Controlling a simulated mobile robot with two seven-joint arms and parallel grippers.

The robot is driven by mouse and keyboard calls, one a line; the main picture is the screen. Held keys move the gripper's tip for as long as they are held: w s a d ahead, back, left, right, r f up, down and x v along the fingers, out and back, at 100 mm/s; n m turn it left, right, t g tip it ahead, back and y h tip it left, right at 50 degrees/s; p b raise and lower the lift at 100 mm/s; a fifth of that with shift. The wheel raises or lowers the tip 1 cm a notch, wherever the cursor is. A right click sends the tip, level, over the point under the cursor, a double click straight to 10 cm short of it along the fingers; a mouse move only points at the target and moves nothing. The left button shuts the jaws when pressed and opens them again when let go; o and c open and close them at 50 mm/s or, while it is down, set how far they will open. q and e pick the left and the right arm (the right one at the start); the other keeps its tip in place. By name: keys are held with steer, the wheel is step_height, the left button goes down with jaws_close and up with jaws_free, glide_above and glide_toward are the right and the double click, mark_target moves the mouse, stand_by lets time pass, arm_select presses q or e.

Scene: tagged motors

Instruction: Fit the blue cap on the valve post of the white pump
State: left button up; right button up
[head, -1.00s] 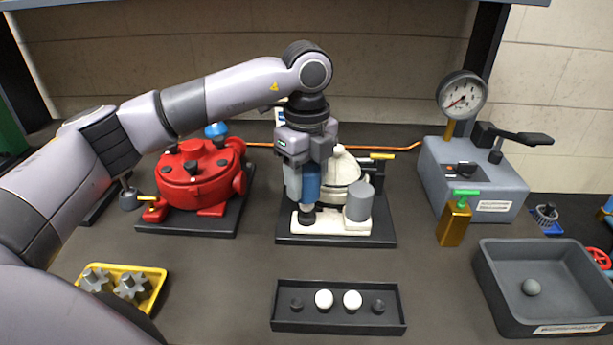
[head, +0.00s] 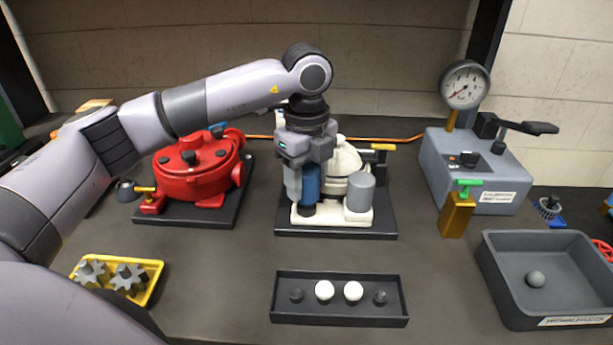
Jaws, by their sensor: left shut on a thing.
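The white pump (head: 344,158) stands on a dark base plate at the middle of the table, with a grey cylinder (head: 359,192) at its front right. My left gripper (head: 304,183) points down at the pump's front left. It is shut on the blue cap (head: 311,182), which is upright and partly hidden by the gripper. A short dark part, apparently the valve post (head: 306,209), shows just below the cap. I cannot tell whether the cap is seated on it. My right gripper is not in view.
A red pump (head: 198,180) stands at left. A dark tray (head: 340,317) with white and dark knobs lies in front. A yellow tray (head: 152,283) holds grey gears. At right are a gauge box (head: 462,171), a brass block (head: 456,215) and a grey bin (head: 500,290).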

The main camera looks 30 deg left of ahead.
arm_select(q)
steer(key=shift+f+b, duration=1.2)
steer(key=shift+f, duration=0.7)
steer(key=o, duration=1.1)
steer(key=shift+r+p, duration=2.2)
steer(key=shift+r, duration=0.85)
steer(key=shift+r+b, duration=0.55)
steer(key=shift+r, duration=3.05)
